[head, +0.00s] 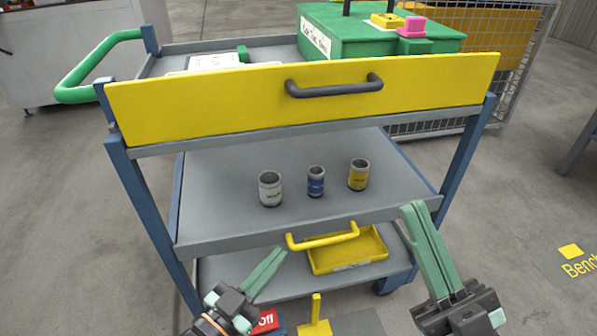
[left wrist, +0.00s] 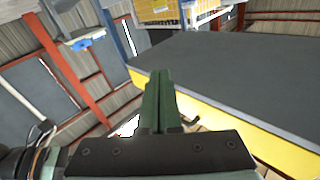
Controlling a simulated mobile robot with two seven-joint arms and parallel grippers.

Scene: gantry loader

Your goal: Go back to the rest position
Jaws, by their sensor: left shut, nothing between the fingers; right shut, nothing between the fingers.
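My left gripper (head: 267,270) is low in the head view, in front of the cart's lower shelves. Its green fingers are together with nothing between them. It also shows in the left wrist view (left wrist: 160,85), fingers pressed together and empty. My right gripper (head: 415,212) stands at the lower right of the head view, its green fingers shut and empty, by the right end of the middle shelf's front edge. Neither gripper holds anything.
A cart with a yellow drawer front (head: 230,104) stands ahead. A yellow tray (head: 350,262) sits below. A green box (head: 350,35) is on top.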

